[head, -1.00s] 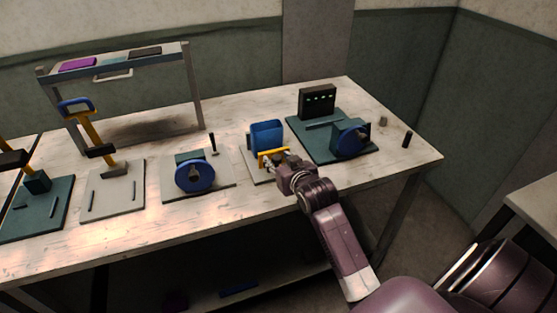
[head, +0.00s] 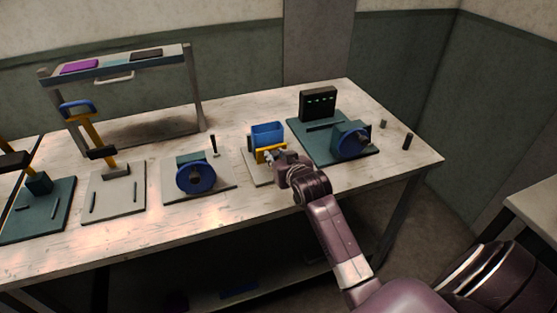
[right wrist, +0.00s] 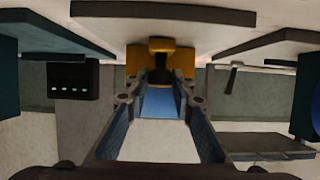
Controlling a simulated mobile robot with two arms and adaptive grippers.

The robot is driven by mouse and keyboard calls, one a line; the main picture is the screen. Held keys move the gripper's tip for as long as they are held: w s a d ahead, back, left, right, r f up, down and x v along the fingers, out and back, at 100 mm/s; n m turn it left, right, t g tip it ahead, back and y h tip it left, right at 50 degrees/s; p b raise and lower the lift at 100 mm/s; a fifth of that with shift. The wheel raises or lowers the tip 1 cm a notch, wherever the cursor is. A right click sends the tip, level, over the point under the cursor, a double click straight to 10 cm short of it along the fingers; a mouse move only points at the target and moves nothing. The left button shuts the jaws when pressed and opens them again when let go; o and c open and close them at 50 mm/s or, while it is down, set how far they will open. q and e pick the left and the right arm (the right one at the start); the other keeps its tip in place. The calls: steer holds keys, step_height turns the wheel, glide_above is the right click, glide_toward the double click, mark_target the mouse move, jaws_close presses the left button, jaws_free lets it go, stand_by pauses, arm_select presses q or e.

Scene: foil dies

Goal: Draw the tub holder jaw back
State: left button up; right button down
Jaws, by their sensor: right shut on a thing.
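The blue tub (head: 266,133) stands on the holder's pale base plate (head: 247,167) near the table's front edge. The yellow jaw (head: 268,155) is in front of the tub and hides its lower front. My right gripper (head: 274,156) reaches in from the front right and is shut on the jaw. In the right wrist view the yellow jaw (right wrist: 180,62) is straight ahead of my fingers, with a dark part at its middle, and a blue surface (right wrist: 158,103) shows between the fingers. The exact finger contact is too small to see. My left gripper is out of view.
A pale plate with a blue wheel (head: 195,177) is left of the holder; a short black lever (head: 214,145) stands behind that wheel. A teal plate (head: 318,146) with another wheel (head: 353,144) and a dark display box (head: 318,104) is close on the right.

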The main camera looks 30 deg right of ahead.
steer(key=shift+r, duration=0.15)
steer(key=c, duration=2.1)
jaws_free()
steer(key=shift+w, duration=0.1)
steer(key=o, duration=0.4)
steer(key=shift+w, duration=0.1)
steer(key=v, duration=1.2)
steer(key=shift+f, duration=0.2)
